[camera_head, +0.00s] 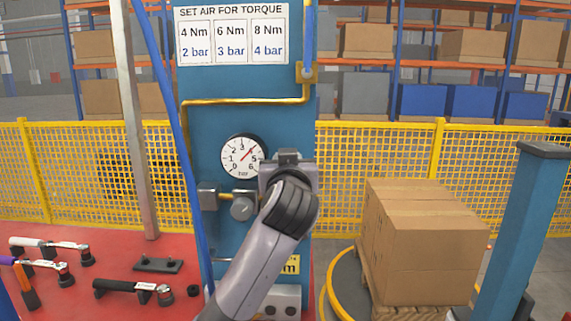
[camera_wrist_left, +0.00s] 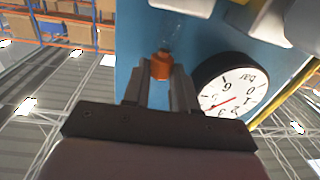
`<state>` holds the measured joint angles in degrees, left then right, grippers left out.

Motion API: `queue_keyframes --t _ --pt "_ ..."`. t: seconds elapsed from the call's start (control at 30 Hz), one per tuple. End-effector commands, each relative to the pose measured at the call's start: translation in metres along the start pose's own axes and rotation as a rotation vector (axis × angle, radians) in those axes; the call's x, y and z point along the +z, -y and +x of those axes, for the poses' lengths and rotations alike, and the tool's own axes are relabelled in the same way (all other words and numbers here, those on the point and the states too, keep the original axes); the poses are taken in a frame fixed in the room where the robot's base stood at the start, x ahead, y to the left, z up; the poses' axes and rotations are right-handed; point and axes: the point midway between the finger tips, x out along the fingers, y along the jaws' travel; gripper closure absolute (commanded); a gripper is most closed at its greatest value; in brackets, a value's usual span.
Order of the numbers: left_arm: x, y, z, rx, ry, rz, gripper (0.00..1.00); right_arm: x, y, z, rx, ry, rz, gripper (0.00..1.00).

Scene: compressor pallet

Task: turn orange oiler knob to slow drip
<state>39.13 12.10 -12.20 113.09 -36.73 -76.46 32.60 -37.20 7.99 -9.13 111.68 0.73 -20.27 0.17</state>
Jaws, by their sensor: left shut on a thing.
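The orange oiler knob (camera_wrist_left: 161,67) shows in the left wrist view, under a clear bowl (camera_wrist_left: 172,40) on the blue column. My left gripper (camera_wrist_left: 162,77) has its fingers on both sides of the knob and is shut on it. In the head view my left arm reaches up from the bottom, and its wrist (camera_head: 288,170) hides the knob and the fingertips. The knob's turn angle and any drip cannot be made out. My right gripper is in neither view.
A round pressure gauge (camera_head: 243,156) sits just left of my wrist, its needle pointing up and right. A grey regulator knob (camera_head: 242,205) is below it. A torque sign (camera_head: 232,34) is above. Torque wrenches (camera_head: 133,287) lie on the red table (camera_head: 75,302). Boxes (camera_head: 427,240) stand at right.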

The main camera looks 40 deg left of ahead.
Motion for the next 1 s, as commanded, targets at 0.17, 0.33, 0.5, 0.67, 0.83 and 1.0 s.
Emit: queue_keyframes --t 0.17,0.33,0.5,0.67,0.83,1.0 --pt "0.003 -0.006 0.000 -0.148 0.000 -0.005 1.00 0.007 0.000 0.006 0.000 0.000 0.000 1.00" --pt "0.004 -0.010 0.001 -0.303 -0.004 -0.003 1.00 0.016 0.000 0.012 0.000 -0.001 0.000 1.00" --pt "0.003 -0.013 0.002 -0.455 -0.012 -0.001 1.00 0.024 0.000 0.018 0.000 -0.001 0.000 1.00" --pt "0.001 -0.015 0.004 -0.576 -0.017 0.000 1.00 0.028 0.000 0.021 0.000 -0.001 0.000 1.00" --pt "0.000 -0.016 0.005 -0.676 -0.020 0.000 1.00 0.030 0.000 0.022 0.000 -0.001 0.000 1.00" --pt "0.000 -0.017 0.006 -0.748 -0.023 -0.001 1.00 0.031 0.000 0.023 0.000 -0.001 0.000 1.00"
